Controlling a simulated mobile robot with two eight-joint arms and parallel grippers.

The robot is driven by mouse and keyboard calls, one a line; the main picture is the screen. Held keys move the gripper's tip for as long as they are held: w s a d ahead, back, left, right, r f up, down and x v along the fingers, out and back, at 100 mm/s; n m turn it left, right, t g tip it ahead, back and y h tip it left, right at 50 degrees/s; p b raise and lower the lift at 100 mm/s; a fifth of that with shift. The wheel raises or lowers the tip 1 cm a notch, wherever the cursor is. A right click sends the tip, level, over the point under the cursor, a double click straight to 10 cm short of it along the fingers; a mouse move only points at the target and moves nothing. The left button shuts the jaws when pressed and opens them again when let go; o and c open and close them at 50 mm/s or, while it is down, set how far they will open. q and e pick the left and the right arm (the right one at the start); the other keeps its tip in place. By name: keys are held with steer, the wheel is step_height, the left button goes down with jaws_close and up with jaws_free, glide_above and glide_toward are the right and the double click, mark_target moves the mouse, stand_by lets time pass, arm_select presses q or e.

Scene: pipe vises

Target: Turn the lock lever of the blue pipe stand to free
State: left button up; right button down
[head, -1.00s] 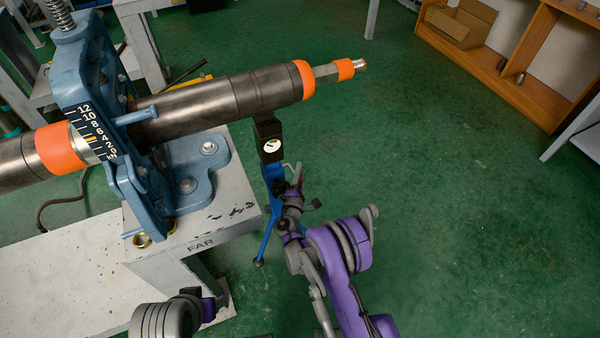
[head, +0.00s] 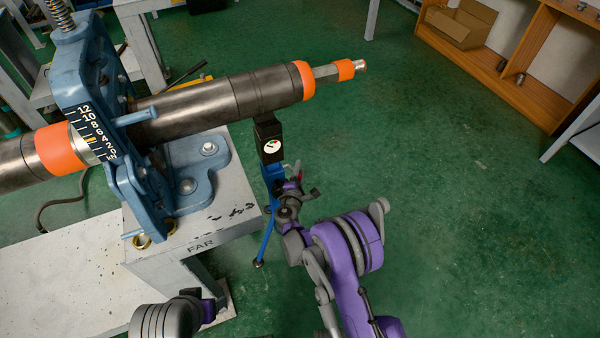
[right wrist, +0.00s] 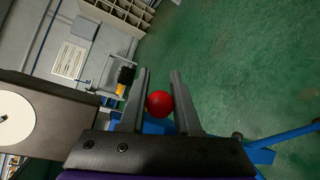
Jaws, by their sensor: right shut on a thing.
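The blue pipe stand (head: 266,236) stands on the floor just right of the grey bench, its black head (head: 266,130) under the long steel pipe (head: 230,97). A round white dial (head: 271,147) is on the head; it also shows at the left of the right wrist view (right wrist: 14,117). My right gripper (head: 294,182) is at the stand just below the dial. In the right wrist view its fingers are shut on the red ball knob (right wrist: 159,103) of the lock lever. The lever's shaft is hidden there. Only part of my left arm shows, not its gripper.
The stand's legs (right wrist: 285,135) spread over the floor. Green floor (head: 450,200) is free to the right. A wooden shelf (head: 510,55) stands at the back right.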

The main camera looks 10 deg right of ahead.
steer(key=shift+w+a+r+n+g+b, duration=0.2)
steer(key=shift+w+r+n+g, duration=0.3)
steer(key=shift+g, duration=0.5)
steer(key=shift+w+a+r+n+g+b, duration=0.1)
steer(key=shift+w+r+n+g+b, duration=0.15)
steer(key=shift+r+n+g, duration=0.55)
steer(key=shift+f+m, duration=0.2)
steer(key=shift+m, duration=0.1)
steer(key=c, duration=0.6)
jaws_free()
steer(key=p+v, duration=0.2)
steer(key=v, duration=0.8)
steer(key=shift+s+a+r, duration=0.1)
steer(key=shift+s+r, duration=0.1)
steer(key=shift+r, duration=0.1)
